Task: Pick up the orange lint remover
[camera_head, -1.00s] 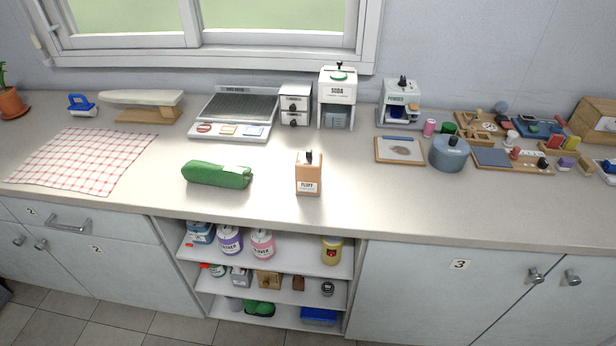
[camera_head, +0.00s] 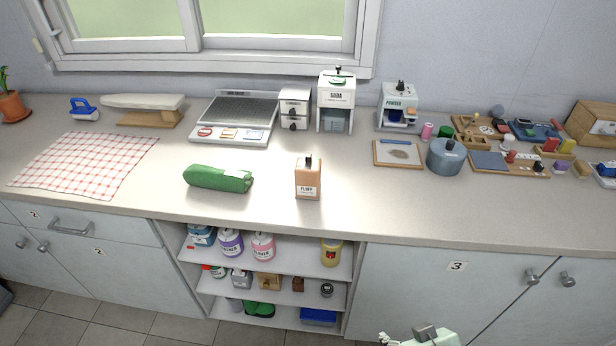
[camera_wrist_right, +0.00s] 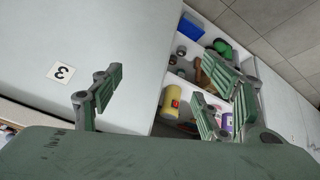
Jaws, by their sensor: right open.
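The orange lint remover (camera_head: 308,179), a small upright block with a dark knob on top and a white FLUFF label, stands on the counter (camera_head: 250,208) near its front edge. My right arm shows only as a pale green piece at the bottom edge of the head view, in front of the cabinet and below the lint remover. In the right wrist view my right gripper (camera_wrist_right: 163,97) is open with nothing between its fingers. It faces the cabinet front and the shelves, and the lint remover is not seen there. My left gripper is not in view.
A green case (camera_head: 218,178) lies left of the lint remover. A SODA dispenser (camera_head: 337,100) and a small drawer unit (camera_head: 294,110) stand behind it. A grey-blue pot (camera_head: 445,157) is to the right. The counter close around the lint remover is clear. Open shelves (camera_head: 285,262) with bottles are below.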

